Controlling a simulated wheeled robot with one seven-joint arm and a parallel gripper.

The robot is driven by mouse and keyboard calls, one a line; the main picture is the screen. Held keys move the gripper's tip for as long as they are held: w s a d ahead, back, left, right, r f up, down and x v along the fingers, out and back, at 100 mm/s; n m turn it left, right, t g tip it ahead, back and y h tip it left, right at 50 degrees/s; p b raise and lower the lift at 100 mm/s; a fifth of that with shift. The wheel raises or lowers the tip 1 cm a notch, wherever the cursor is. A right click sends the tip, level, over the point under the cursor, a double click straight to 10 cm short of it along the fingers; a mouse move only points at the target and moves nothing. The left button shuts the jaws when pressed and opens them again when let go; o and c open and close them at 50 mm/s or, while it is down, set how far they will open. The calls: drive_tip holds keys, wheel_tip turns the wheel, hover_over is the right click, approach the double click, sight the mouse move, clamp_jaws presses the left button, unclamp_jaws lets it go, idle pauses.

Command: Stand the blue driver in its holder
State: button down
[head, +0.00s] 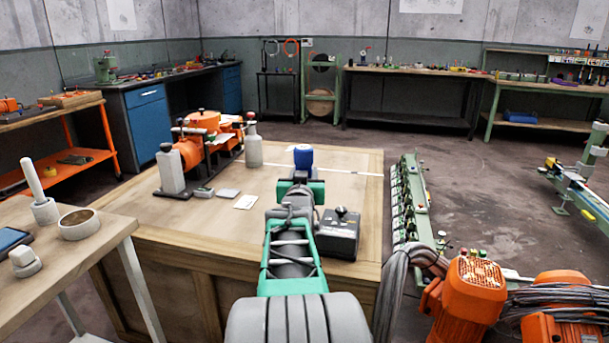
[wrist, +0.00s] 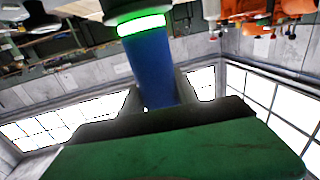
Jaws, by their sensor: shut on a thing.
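The blue driver (wrist: 155,65) stands between the two fingers of my gripper (wrist: 160,98) in the wrist view, with a glowing green ring and a grey part beyond its blue body. My gripper is shut on it. In the head view the driver shows as a short blue shape (head: 303,157) just past my gripper (head: 302,174), over the far part of the wooden table (head: 340,180). My arm hides its lower part. I cannot tell for certain which thing is its holder. A dark box with a knob on top (head: 339,232) sits right of my arm.
White bottles (head: 171,172) (head: 253,146) and an orange machine (head: 190,150) stand on the left of the table. Small flat pieces (head: 246,201) lie left of my arm. A side table (head: 110,235) holds a grey ring (head: 78,224) and a white peg (head: 35,185).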

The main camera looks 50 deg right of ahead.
drive_tip(key=shift+r, duration=0.1)
drive_tip(key=c, duration=0.8)
unclamp_jaws()
drive_tip(key=shift+c, duration=0.2)
drive_tip(key=shift+f, duration=0.35)
drive_tip(key=shift+s+a+r, duration=0.15)
drive_tip(key=shift+s+a, duration=0.1)
drive_tip(key=shift+a, duration=0.2)
drive_tip(key=v, duration=0.7)
drive_tip(key=w+a+r+n+y+p, duration=0.2)
drive_tip(key=a+y+p, duration=0.1)
drive_tip(key=a+p, duration=0.4)
drive_tip(key=w+a+r+n+y+p, duration=0.1)
drive_tip(key=w+a+n+y+p, duration=0.2)
drive_tip(key=a+p, duration=0.45)
drive_tip(key=w+a+r+n+y+p, duration=0.15)
drive_tip(key=a+y+p, duration=0.3)
drive_tip(key=a, duration=0.55)
drive_tip(key=s+a+r+n+g+y+p, duration=0.1)
drive_tip(key=s+a+n+g+y+p, duration=0.1)
drive_tip(key=s+a+p, duration=0.3)
drive_tip(key=s+a+r+n+g+y+p, duration=0.2)
drive_tip(key=s+a+n+g+p, duration=0.1)
drive_tip(key=a, duration=1)
drive_tip(key=s+g+p, duration=0.1)
drive_tip(key=s+p, duration=0.1)
drive_tip(key=s, duration=0.1)
drive_tip(key=shift+a+p, duration=0.3)
drive_tip(key=shift+a, duration=0.05)
